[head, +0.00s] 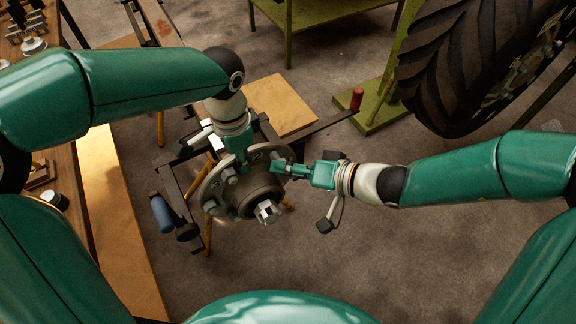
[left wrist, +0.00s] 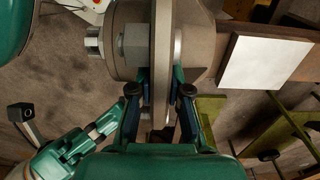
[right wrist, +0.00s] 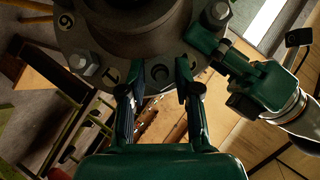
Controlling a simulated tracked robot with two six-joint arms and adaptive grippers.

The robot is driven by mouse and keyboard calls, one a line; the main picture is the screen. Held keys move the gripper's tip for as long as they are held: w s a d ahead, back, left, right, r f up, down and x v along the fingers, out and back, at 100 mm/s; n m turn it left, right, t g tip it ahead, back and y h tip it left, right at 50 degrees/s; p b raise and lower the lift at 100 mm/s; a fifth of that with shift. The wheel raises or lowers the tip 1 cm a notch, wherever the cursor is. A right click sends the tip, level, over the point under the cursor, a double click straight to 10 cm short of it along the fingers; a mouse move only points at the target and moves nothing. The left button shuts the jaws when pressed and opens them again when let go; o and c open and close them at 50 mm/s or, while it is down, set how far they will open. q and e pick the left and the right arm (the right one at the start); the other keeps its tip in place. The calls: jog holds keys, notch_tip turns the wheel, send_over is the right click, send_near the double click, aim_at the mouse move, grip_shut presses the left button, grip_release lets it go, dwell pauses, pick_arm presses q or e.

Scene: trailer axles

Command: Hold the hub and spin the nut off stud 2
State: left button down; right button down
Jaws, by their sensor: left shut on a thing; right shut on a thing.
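The round grey hub (head: 255,197) is on the axle at centre, with a flange carrying several hex nuts around its rim. My left gripper (head: 241,160) comes down from above and is shut on the flange edge. In the left wrist view its fingers (left wrist: 160,88) straddle the hub flange (left wrist: 161,40). My right gripper (head: 277,167) reaches the flange from the right. In the right wrist view its fingers (right wrist: 157,84) are on both sides of a dark nut (right wrist: 160,73), and the flange shows a "1" beside it and a "6" further left. No "2" is readable.
A large tyre (head: 450,65) stands at upper right by a green stand (head: 372,117). A wooden bench (head: 115,215) with small parts runs along the left. A green table (head: 320,12) is at the back. Open floor lies in front of the hub.

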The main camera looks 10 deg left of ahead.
jog(key=shift+s+d, duration=0.8)
jog(key=shift+s, duration=0.15)
jog(key=shift+s+d, duration=0.75)
jog(key=shift+s, duration=0.2)
pick_arm(q)
jog(key=c, duration=1)
grip_release()
jog(key=shift+c, duration=0.2)
